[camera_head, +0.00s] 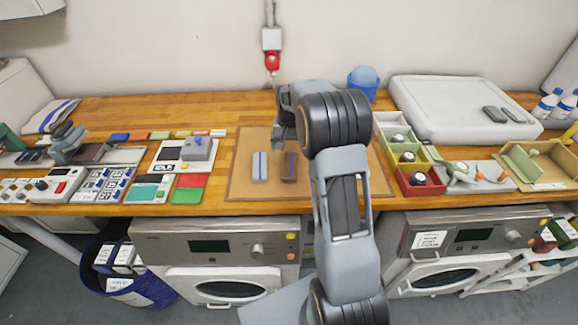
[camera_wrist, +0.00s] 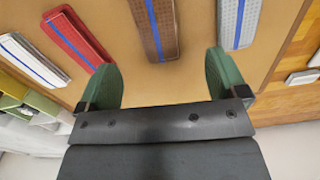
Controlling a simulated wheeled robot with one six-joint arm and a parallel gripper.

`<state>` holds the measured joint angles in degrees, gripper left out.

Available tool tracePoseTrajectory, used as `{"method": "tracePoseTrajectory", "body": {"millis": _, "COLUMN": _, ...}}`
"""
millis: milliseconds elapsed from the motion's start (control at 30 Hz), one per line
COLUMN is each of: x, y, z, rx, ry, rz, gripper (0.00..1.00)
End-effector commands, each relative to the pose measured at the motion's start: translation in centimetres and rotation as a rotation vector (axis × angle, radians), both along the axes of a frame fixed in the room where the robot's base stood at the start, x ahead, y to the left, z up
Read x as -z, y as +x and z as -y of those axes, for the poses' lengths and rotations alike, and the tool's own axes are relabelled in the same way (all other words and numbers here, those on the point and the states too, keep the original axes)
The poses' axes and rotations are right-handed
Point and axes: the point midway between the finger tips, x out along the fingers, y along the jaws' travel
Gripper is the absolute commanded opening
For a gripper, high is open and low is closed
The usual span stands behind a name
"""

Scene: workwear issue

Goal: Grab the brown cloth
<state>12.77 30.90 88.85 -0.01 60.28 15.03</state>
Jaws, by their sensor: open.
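The brown cloth (camera_wrist: 155,30) is a folded strip with a blue stripe down its middle. In the wrist view it lies on the tan mat (camera_wrist: 195,50), just beyond and between the green fingertips. In the head view the brown cloth (camera_head: 290,167) lies on the mat, right of a light grey folded cloth (camera_head: 260,167). My gripper (camera_wrist: 161,78) is open and empty, its fingers wide apart. The arm hides part of the mat in the head view.
In the wrist view, the grey cloth (camera_wrist: 238,22) lies right of the brown one; red (camera_wrist: 75,38) and white (camera_wrist: 32,58) cloths lie left. Coloured bins (camera_head: 408,157) stand right of my arm. Coloured cards (camera_head: 188,188) and boxes lie left of the mat.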

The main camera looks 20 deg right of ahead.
Motion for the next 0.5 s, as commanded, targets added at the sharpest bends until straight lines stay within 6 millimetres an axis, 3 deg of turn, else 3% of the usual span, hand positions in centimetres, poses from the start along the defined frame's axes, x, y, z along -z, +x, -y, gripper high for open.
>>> {"method": "tracePoseTrajectory", "body": {"millis": 200, "x": 2.8, "y": -0.1, "z": -0.1, "rx": -0.001, "ry": 0.001, "rz": -0.002, "gripper": 0.92}}
{"method": "tracePoseTrajectory", "body": {"millis": 500, "x": 4.7, "y": -0.2, "z": 0.0, "rx": -0.001, "ry": 0.001, "rz": -0.004, "gripper": 0.92}}
